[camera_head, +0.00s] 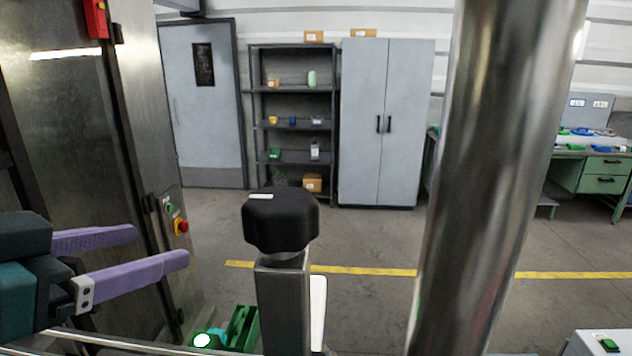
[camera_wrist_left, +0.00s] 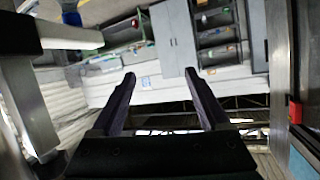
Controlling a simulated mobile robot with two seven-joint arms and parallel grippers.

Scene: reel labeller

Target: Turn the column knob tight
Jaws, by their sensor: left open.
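The column knob (camera_head: 280,222) is a black, lobed knob with a white mark on its top. It sits on top of an upright grey square post (camera_head: 284,305) in the middle of the head view. My left gripper (camera_head: 162,246) is to the left of the knob, with two purple fingers spread apart and nothing between them. A clear gap separates the fingertips from the knob. The left wrist view shows the same open fingers (camera_wrist_left: 160,75) with the far room behind them; I cannot make out the knob there. My right gripper is not in view.
A thick shiny metal column (camera_head: 490,180) stands right of the knob. A steel cabinet with green and red-yellow buttons (camera_head: 181,225) is at the left behind my gripper. A green part (camera_head: 240,328) lies low beside the post. Shelves (camera_head: 292,125) and a grey cupboard (camera_head: 385,120) stand far back.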

